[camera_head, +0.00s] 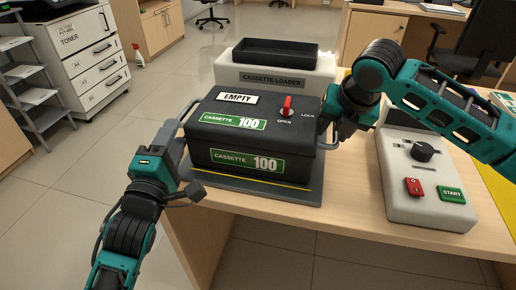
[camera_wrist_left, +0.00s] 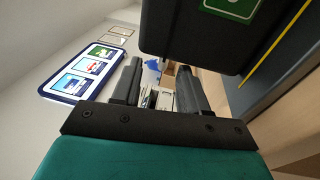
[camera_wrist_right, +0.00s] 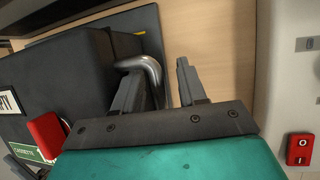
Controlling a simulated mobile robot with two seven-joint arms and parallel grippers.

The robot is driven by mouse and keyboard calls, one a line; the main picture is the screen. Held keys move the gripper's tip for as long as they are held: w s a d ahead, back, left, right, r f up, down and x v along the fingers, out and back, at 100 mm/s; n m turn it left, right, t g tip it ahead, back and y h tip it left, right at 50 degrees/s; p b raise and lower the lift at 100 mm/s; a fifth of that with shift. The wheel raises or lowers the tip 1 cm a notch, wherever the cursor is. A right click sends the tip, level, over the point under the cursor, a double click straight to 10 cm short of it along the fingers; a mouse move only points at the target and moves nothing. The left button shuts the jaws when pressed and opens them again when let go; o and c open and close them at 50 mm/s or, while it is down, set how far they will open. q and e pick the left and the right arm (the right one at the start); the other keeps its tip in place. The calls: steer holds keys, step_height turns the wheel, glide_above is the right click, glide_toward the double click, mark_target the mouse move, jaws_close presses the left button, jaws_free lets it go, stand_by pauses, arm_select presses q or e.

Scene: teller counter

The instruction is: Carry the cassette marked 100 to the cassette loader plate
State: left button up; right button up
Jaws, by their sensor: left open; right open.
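The black cassette marked 100 (camera_head: 258,143) stands upright on a dark grey plate (camera_head: 250,188) with a yellow line, in front of the cassette loader (camera_head: 275,75). It has green labels, an EMPTY tag, a red lever and a metal handle on each side. My left gripper (camera_head: 188,188) is open beside its left side; the left wrist view shows the cassette (camera_wrist_left: 205,35) above the open, empty fingers. My right gripper (camera_head: 328,122) is open at its right side. In the right wrist view, the metal handle (camera_wrist_right: 150,68) reaches in between the open fingers, apparently not clamped.
A black tray (camera_head: 275,52) tops the loader. A white machine with a knob and START button (camera_head: 452,194) stands at the right on the wooden counter (camera_head: 345,205). The counter's front edge is close to the plate. A drawer cabinet (camera_head: 78,55) stands on the floor at far left.

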arm_select(q)
steer(key=shift+v, duration=1.55)
arm_select(e)
steer(key=shift+a, duration=0.1)
arm_select(q)
steer(key=shift+s, duration=0.1)
arm_select(e)
steer(key=shift+s+r, duration=0.1)
steer(key=shift+r, duration=0.05)
steer(key=v, duration=1.1)
steer(key=shift+r, duration=0.35)
arm_select(q)
steer(key=shift+s, duration=0.1)
arm_select(e)
steer(key=shift+s, duration=0.15)
